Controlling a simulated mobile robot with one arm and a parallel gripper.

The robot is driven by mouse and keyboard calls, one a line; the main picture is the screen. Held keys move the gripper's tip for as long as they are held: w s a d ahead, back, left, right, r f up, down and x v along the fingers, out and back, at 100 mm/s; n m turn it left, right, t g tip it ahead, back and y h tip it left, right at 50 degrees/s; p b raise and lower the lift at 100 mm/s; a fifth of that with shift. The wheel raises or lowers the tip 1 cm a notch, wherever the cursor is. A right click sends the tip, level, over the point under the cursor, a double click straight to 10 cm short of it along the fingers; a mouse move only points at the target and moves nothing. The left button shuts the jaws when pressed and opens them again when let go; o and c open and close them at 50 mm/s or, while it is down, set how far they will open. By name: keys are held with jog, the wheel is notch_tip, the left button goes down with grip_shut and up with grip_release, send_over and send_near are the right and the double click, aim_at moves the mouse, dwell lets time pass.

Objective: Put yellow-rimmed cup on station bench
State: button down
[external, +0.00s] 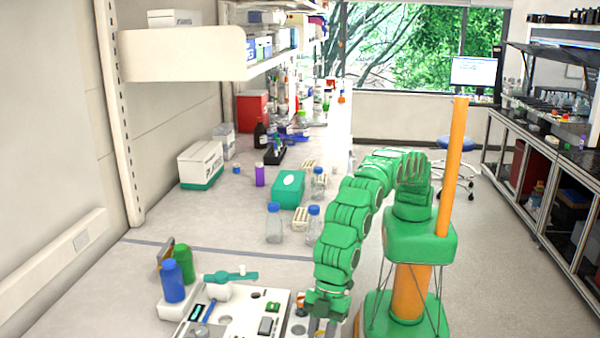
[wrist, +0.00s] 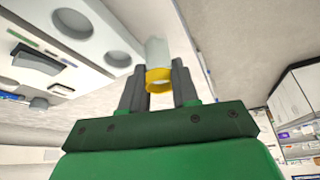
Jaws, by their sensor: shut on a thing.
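The yellow-rimmed cup (wrist: 156,54) is a pale, translucent cylinder with a yellow ring at the end nearer the wrist camera. My gripper (wrist: 157,82) is shut on it, with one grey finger on each side. In the external view my gripper (external: 321,326) is low at the bottom edge, by the right side of the white station (external: 232,322). I cannot make out the cup clearly there. In the wrist view the station (wrist: 70,50) lies at upper left, with round holes in its top, beside the cup. I cannot tell whether the cup touches any surface.
A blue bottle (external: 172,282) and a green bottle (external: 183,262) stand left of the station. Clear blue-capped bottles (external: 274,224) and a green box (external: 288,189) stand farther back. The grey bench (external: 220,230) has free room between the station and the rear items.

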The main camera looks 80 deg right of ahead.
jog(key=shift+f, duration=1.1)
jog(key=c, duration=0.8)
grip_release()
jog(key=shift+f, duration=0.1)
jog(key=shift+c, duration=0.2)
jog(key=shift+w, duration=0.1)
jog(key=shift+w, duration=0.1)
jog(key=shift+d+r, duration=0.15)
jog(key=shift+r, duration=0.2)
jog(key=v, duration=1.1)
jog(key=shift+s+r, duration=0.25)
jog(key=shift+s, duration=0.05)
